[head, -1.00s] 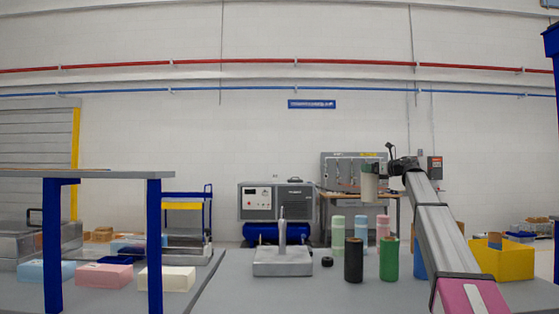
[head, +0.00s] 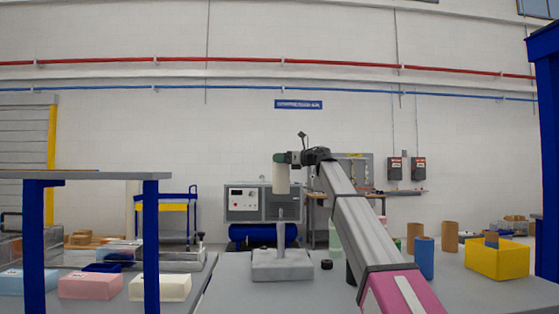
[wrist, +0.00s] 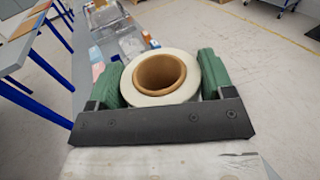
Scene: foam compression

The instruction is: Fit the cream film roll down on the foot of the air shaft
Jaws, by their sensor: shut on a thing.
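The cream film roll (head: 281,180) is upright in my gripper (head: 281,158), high over the table. In the wrist view the roll (wrist: 191,76) shows its open brown core, with the green finger pads of my gripper (wrist: 161,84) on both sides. The air shaft (head: 281,222) stands upright on its grey foot block (head: 282,266) on the table. The roll appears in line above the shaft in the head view, its lower edge close to the shaft's top. I cannot tell their depth offset or whether the tip is within the core. The shaft is not visible in the wrist view.
A small black ring (head: 326,265) lies right of the foot block. A blue roll (head: 424,258), brown tubes and a yellow bin (head: 497,259) stand further right. My arm hides other rolls. Foam blocks, including a cream one (head: 160,287), lie at the left.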

